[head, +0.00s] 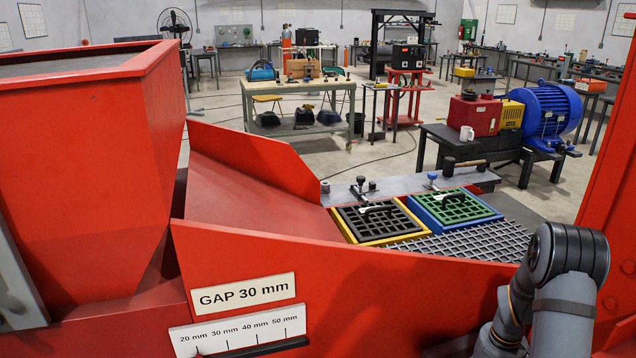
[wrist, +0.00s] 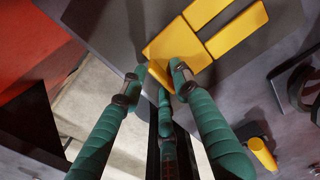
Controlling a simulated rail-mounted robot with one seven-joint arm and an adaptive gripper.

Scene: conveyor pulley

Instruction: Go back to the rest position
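My gripper (wrist: 157,80) has teal, ribbed fingers and shows in the wrist view. In the head view my arm is at the lower right, and the gripper itself is out of sight.
A red chute (head: 250,205) crosses the head view, with a black grid (head: 378,219), a green grid (head: 455,206) and a grey mesh (head: 475,241) beside it. A blue motor (head: 548,112) stands behind. In the wrist view, a yellow cylinder (wrist: 262,153) is at lower right.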

